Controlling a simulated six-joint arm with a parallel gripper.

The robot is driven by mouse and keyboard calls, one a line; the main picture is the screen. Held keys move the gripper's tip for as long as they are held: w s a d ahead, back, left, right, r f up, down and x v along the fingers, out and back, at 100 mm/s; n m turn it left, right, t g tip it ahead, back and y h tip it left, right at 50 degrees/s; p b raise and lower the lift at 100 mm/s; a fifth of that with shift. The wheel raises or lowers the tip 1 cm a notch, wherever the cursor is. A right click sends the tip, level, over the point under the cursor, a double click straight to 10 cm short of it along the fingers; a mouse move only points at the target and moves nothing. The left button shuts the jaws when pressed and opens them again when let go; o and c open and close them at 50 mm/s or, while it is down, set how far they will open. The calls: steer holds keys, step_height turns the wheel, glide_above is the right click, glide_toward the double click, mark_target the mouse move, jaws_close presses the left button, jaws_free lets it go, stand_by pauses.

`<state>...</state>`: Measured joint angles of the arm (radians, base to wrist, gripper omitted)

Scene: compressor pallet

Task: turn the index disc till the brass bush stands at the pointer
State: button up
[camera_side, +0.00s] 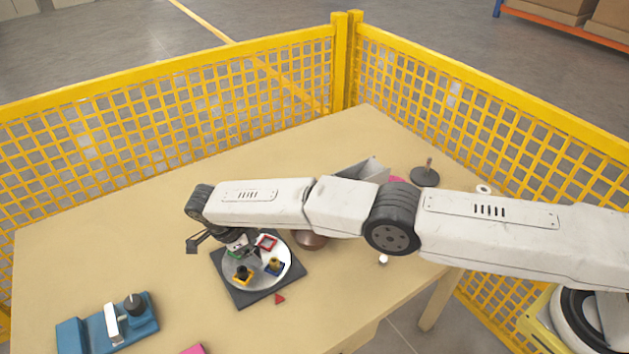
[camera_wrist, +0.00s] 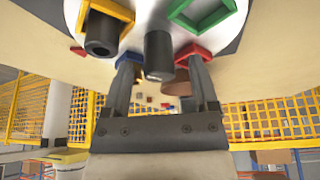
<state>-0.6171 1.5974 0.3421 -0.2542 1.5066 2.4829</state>
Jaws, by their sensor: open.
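The pale index disc (camera_side: 257,283) lies on a dark square base (camera_side: 222,262) in the side view. It carries red (camera_side: 266,243), yellow (camera_side: 242,281) and blue (camera_side: 281,268) square frames; a green frame (camera_wrist: 222,12) shows in the wrist view. A brass-coloured piece, seemingly the bush (camera_side: 273,262), stands at the blue frame. A dark piece (camera_wrist: 100,42) stands in the yellow one. The red pointer (camera_side: 280,299) lies at the base's near edge, nearer the blue frame's side than the yellow's. My gripper (camera_wrist: 162,62) is open, with a dark upright post (camera_wrist: 158,50) between its fingers, apparently untouched.
A blue fixture (camera_side: 88,335) with a dark knob stands at the near left. A copper bowl (camera_side: 311,240), a grey bin (camera_side: 365,170) and a dark spindle disc (camera_side: 425,177) stand right of the index disc.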

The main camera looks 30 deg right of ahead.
steer(key=shift+v, duration=1.15)
steer(key=shift+r, duration=3.45)
steer(key=shift+c, duration=0.2)
steer(key=shift+d, duration=0.1)
steer(key=c, duration=0.7)
steer(key=shift+d, duration=0.15)
jaws_close()
steer(key=s+d+f+n+g+y, duration=0.1)
steer(key=d+n+y, duration=0.7)
steer(key=d+n, duration=0.1)
steer(key=shift+d, duration=0.55)
